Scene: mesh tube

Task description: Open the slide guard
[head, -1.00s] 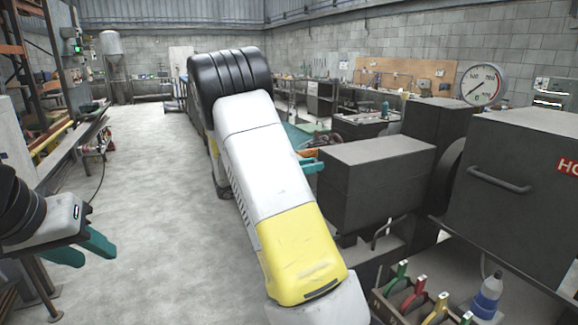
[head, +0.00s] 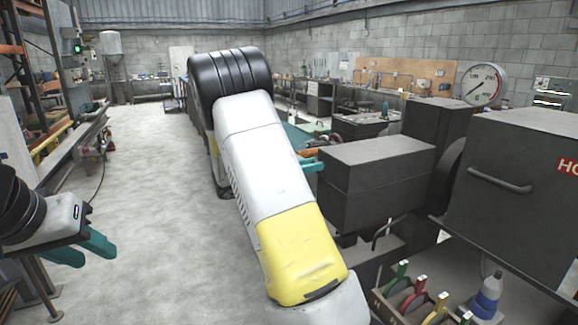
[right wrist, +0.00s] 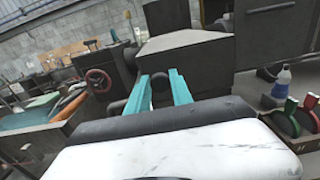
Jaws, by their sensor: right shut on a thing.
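The slide guard seems to be the dark grey box (head: 385,185) at right of centre in the head view. It also shows behind the fingertips in the right wrist view (right wrist: 188,55). My right gripper (right wrist: 161,88) has its teal fingers on either side of a dark round knob (right wrist: 160,82) at the box's near face, shut on it. In the head view my right arm hides most of that gripper and the knob; only a teal fingertip shows beside the box's left side. My left gripper (head: 82,248) is open and empty at the far left, away from the machine.
A larger dark housing (head: 530,200) with a bar handle and red label stands at the right. A round gauge (head: 483,84) is behind it. A rack of coloured-handled tools (head: 415,300) and a blue-white bottle (head: 487,297) stand at front right.

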